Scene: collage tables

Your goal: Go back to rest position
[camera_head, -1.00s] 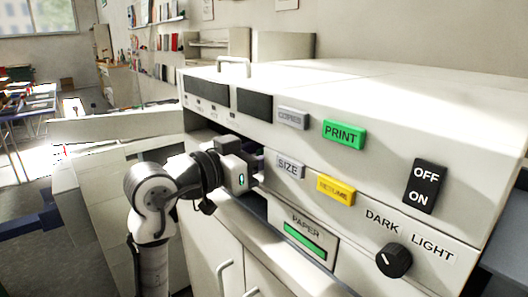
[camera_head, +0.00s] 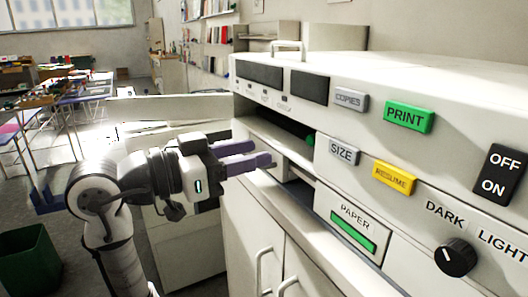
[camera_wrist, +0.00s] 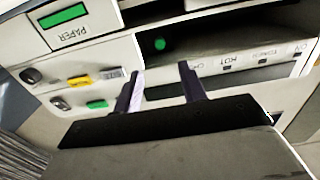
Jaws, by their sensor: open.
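My gripper (camera_head: 256,155) is open and empty in the head view, just in front of the copier's dark slot, with its purple-grey fingers pointing right. In the wrist view my gripper (camera_wrist: 160,82) shows two separate fingers with nothing between them. The copier (camera_head: 345,75) is a large white machine on the right, with a green PRINT button (camera_head: 408,117), a yellow RESUME button (camera_head: 394,177) and a dark knob (camera_head: 455,257). In the wrist view the copier's front (camera_wrist: 125,55) appears upside down beyond the fingers.
White cabinet doors (camera_head: 255,240) with handles stand below the copier. A green bin (camera_head: 28,258) is on the floor at the lower left. Tables with clutter (camera_head: 75,92) stand at the far left. Shelves (camera_head: 210,30) line the back wall. Open floor shows between the bin and the tables.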

